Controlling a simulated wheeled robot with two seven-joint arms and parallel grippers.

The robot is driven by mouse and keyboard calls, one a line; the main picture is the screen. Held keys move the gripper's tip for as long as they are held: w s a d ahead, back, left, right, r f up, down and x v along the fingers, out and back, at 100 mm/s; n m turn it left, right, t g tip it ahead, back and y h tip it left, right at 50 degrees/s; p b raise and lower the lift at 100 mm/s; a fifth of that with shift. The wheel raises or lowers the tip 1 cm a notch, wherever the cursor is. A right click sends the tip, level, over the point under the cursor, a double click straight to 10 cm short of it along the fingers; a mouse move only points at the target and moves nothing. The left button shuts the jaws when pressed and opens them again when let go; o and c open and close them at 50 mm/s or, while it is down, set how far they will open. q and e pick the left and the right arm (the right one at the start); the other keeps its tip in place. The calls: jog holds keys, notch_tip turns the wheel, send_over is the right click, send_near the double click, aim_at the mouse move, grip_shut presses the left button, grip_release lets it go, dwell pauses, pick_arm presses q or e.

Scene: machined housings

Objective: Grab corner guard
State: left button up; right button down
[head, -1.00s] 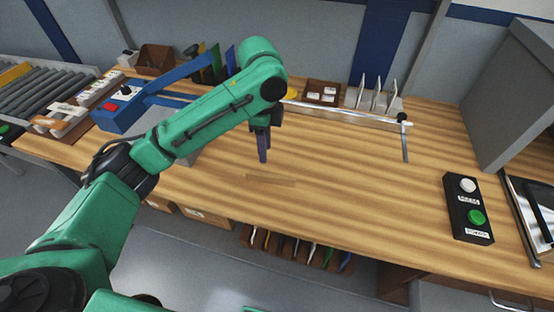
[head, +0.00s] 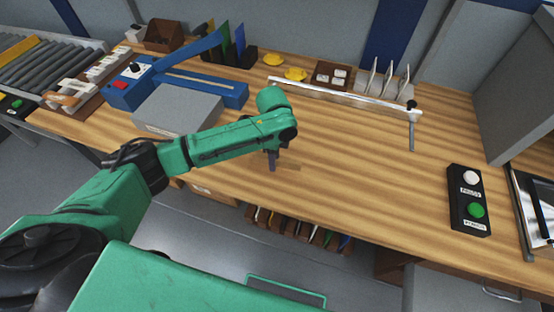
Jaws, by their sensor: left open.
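My left gripper (head: 273,162) is open and points down over the middle of the wooden worktable. Its fingertips are close to a thin, flat brown strip (head: 289,167), nearly the colour of the wood, that the gripper partly covers. I cannot tell whether this strip is the corner guard or a shadow, or whether the fingers touch it. Two small yellow pieces, one nearer (head: 295,74) and one farther (head: 272,59), lie at the back of the table; their exact shape is too small to tell. My right gripper is out of view.
A grey box (head: 178,108) and a blue machine (head: 130,92) stand left of my forearm. A metal rail (head: 340,92) with an upright post (head: 411,130) runs along the back. A button panel (head: 468,200) stands right. The table's centre right is clear.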

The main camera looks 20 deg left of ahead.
pick_arm(q)
jog(key=shift+w, duration=0.1)
grip_shut()
